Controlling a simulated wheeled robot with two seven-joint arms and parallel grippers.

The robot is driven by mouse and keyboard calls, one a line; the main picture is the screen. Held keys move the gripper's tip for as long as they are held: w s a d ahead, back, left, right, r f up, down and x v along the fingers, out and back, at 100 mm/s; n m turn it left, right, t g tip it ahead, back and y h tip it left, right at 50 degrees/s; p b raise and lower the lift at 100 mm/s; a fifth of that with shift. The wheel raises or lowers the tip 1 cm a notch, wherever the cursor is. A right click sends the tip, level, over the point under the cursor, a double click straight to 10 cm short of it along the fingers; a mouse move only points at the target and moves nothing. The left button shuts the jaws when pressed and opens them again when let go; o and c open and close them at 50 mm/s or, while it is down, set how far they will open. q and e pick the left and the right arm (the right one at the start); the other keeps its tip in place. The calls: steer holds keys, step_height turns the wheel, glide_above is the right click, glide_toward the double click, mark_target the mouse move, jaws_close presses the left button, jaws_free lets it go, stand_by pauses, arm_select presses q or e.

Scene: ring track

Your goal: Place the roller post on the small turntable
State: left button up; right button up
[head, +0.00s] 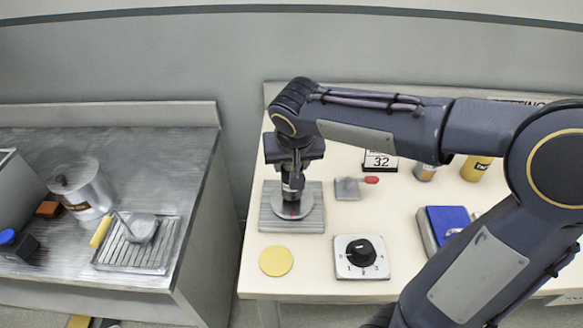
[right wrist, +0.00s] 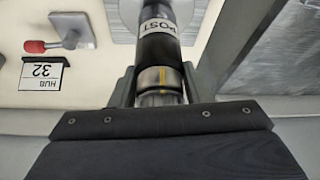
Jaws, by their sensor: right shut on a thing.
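The roller post (right wrist: 158,38) is a dark cylinder with a white "POST" label and a metal collar with a yellow mark. My right gripper (head: 292,163) is shut on it, pointing down, and holds it roughly upright. The post (head: 292,186) shows in the head view below the gripper, over the round grey disc of the small turntable (head: 304,209). The disc sits on a grey square plate (head: 270,222). I cannot tell whether the post's foot touches the disc. My left gripper is not in view.
A red-handled lever (head: 348,189) stands right of the turntable, with a "32" sign (head: 381,161) behind. A dial box (head: 362,258) and a yellow disc (head: 275,261) lie in front. A blue-topped block (head: 448,222) is farther right. A separate metal counter (head: 130,140) holds a pot (head: 82,188).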

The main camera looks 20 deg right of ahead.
steer(key=shift+f, duration=0.7)
steer(key=shift+f+b, duration=0.25)
steer(key=shift+b, duration=0.05)
steer(key=o, duration=1.2)
steer(key=shift+r, duration=0.1)
steer(key=shift+c, duration=0.2)
